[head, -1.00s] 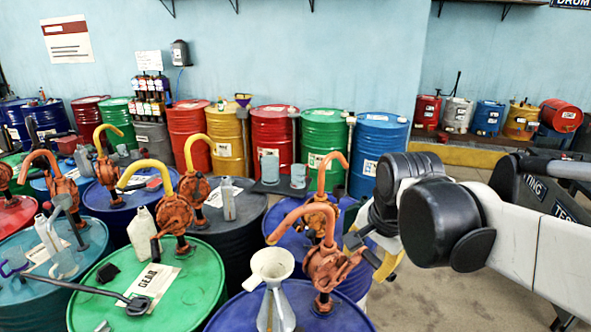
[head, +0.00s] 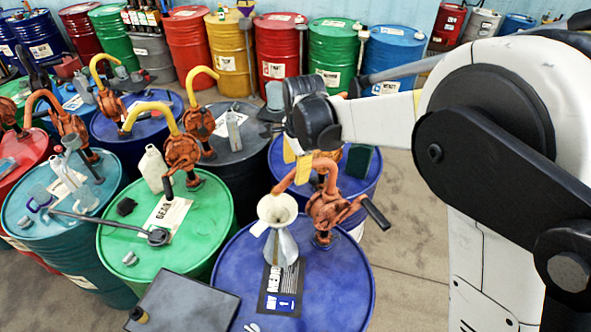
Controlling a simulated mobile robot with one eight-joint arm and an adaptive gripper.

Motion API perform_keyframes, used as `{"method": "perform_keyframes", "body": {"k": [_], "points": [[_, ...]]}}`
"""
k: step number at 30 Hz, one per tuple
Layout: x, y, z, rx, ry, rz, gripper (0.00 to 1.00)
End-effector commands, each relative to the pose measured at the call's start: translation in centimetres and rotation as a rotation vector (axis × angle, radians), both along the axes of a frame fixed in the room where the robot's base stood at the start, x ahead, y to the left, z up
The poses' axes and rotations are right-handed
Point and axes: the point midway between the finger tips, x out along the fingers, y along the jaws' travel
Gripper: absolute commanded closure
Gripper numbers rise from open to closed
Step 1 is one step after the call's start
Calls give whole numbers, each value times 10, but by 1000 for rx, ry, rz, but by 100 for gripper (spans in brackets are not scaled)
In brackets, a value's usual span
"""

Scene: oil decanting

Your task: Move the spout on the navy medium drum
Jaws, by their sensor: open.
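The front navy-blue drum (head: 338,283) carries a dark label that I cannot read in full. An orange rotary pump (head: 328,212) with a curved orange spout (head: 284,185) stands on its lid. The spout points left, its mouth near a pale funnel (head: 277,208) in a metal can (head: 281,247). My gripper (head: 296,161) is open at the top of the spout. One yellow-padded finger overlaps the pipe and the other shows just behind and to the left. Whether they touch the pipe I cannot tell.
A green drum (head: 200,235) with a yellow pump spout (head: 150,107) stands close left. A second blue drum (head: 360,200) is behind. A dark flat box (head: 188,302) shows at the bottom. Bare floor (head: 410,245) lies to the right.

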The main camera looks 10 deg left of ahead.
Motion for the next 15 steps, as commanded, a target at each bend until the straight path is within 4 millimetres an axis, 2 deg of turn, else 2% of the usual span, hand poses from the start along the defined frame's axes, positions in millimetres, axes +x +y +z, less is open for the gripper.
{"method": "perform_keyframes", "body": {"k": [6,15], "points": [[3,2,-25,0,0,0,51],[4,3,-30,0,0,1,51]]}}
